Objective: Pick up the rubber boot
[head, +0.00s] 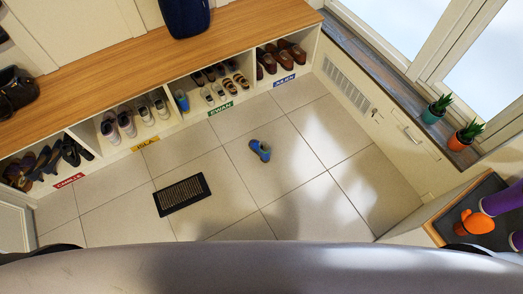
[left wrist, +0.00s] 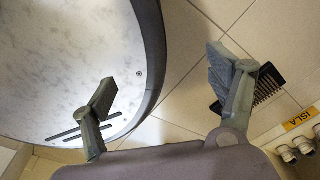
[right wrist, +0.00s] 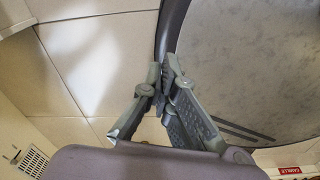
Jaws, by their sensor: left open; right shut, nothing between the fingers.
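A small blue boot-like shoe (head: 260,150) with dark parts lies alone on the tiled floor, right of the doormat, in the head view. The boot does not show in either wrist view. My left gripper (left wrist: 160,68) is open and empty beside my round base. My right gripper (right wrist: 166,68) is shut and empty, its fingertips together. Neither gripper's fingers show in the head view, so their distance from the boot cannot be told.
A wood-topped bench (head: 150,60) with labelled shoe cubbies runs along the back left. A dark doormat (head: 182,194) lies on the floor. Potted plants (head: 460,140) line the right sill. A tray (head: 450,218) at lower right holds orange and purple items. The floor around the boot is clear.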

